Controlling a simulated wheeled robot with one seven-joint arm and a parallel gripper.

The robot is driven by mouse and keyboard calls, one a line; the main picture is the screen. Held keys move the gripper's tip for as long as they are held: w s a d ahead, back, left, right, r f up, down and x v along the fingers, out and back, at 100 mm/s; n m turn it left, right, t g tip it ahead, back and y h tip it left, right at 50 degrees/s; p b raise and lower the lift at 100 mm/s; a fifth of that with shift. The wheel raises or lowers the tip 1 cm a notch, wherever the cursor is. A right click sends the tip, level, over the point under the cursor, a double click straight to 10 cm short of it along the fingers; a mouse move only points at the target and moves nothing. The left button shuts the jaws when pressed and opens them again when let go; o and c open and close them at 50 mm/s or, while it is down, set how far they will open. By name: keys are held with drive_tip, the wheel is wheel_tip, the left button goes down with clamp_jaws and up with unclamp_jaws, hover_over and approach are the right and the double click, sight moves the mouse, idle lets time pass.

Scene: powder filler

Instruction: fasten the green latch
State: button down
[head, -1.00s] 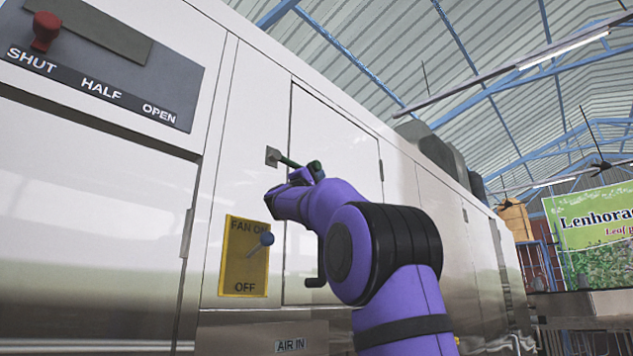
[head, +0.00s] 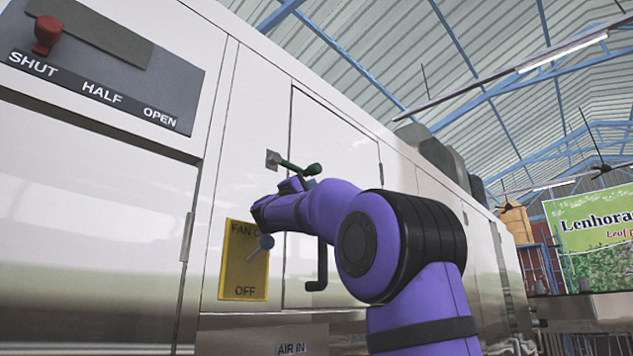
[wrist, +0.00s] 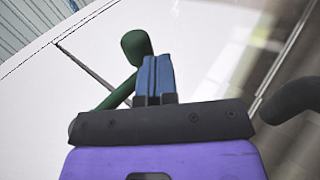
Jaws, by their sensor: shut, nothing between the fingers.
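The green latch (head: 297,167) is a bar with a knob at its right end. It is pivoted on a small grey plate (head: 272,158) left of the cabinet door's edge, and it reaches right across that edge, tilted slightly down. In the wrist view the green latch (wrist: 133,62) shows its knob just left of and behind the blue fingers. My gripper (wrist: 156,75) is shut and empty. In the head view my gripper is just below the latch, its fingers largely hidden by my wrist. Whether it touches the latch I cannot tell.
The cabinet door (head: 345,165) has a black handle (head: 320,268) below the latch. A yellow fan panel (head: 243,262) with a blue-knobbed lever (head: 266,242) is close to the left of my wrist. A red-knobbed slider (head: 47,33) is at upper left, by SHUT.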

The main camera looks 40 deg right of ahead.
drive_tip(key=s+a, duration=0.1)
drive_tip(key=a, duration=1.1)
